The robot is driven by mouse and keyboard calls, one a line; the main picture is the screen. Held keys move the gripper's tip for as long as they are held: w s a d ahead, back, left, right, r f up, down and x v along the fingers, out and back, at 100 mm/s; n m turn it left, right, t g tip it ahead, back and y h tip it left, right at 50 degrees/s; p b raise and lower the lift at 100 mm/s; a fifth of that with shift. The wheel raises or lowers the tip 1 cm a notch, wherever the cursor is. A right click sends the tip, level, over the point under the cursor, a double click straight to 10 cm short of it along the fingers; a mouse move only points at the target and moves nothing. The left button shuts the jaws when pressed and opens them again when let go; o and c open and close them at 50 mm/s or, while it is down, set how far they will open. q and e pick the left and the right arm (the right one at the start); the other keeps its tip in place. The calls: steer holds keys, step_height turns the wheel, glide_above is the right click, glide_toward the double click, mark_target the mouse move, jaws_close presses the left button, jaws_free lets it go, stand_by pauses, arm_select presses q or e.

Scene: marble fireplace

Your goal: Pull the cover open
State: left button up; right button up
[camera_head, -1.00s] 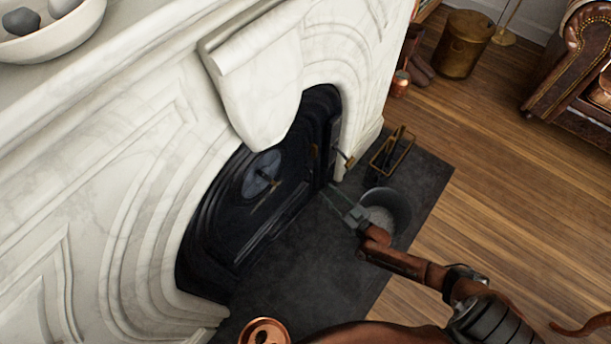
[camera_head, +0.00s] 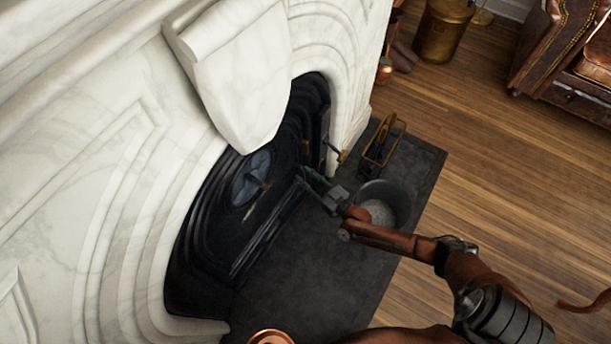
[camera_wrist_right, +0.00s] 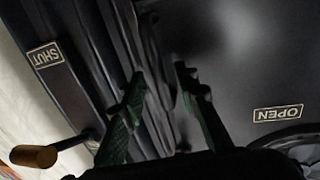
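The black arched fireplace cover (camera_head: 225,230) stands in the marble surround, with a round vent (camera_head: 252,180) on its face. A small brass-ended handle (camera_head: 341,155) sticks out at its right side; a brass knob handle (camera_wrist_right: 35,156) shows at lower left in the wrist view. My right gripper (camera_head: 305,178) reaches to the cover's right part. In the wrist view its fingers (camera_wrist_right: 159,75) are apart, with dark ridged metal beyond them and nothing clearly between. Whether they touch the cover is unclear. My left gripper is not in view.
A grey bucket (camera_head: 397,200) stands on the dark hearth slab (camera_head: 290,290) beneath my right forearm. A brass-handled rack (camera_head: 382,143) is behind it. The marble surround (camera_head: 120,180) fills the left. Wooden floor (camera_head: 480,190) lies open to the right.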

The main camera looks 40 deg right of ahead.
jaws_close()
stand_by(0.7)
